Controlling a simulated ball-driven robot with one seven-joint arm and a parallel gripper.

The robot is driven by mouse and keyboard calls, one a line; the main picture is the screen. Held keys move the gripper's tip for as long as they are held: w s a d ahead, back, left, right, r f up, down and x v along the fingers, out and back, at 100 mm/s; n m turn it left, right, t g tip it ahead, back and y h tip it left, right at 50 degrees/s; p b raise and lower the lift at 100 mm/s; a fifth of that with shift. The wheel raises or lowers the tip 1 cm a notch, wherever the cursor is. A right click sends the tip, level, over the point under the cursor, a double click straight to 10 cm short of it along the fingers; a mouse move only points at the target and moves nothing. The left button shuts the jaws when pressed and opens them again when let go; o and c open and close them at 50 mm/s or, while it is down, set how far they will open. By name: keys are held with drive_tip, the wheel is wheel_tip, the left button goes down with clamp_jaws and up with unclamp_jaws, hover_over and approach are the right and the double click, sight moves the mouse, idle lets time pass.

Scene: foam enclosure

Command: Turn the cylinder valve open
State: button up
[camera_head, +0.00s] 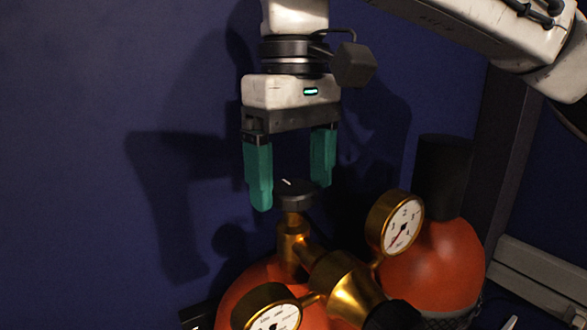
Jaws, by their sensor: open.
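The cylinder valve has a black round knob (292,194) with a white mark on top, set on a brass stem (292,245). It stands on an orange gas cylinder (240,297) at the bottom of the view. My gripper (291,193) points straight down over the knob, with its two teal fingers apart. The left fingertip reaches down beside the knob's left side, and the right finger ends near its right side. I cannot tell whether either finger touches the knob.
A brass regulator (343,285) with two gauges, one at right (397,224) and one at lower left (268,312), sticks out in front of the valve. A second orange cylinder (440,262) with a black cap stands at right. The dark blue wall (90,150) is behind.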

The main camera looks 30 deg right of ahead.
drive_tip(key=shift+f, duration=0.1)
drive_tip(key=c, duration=1.1)
drive_tip(key=shift+o, duration=0.2)
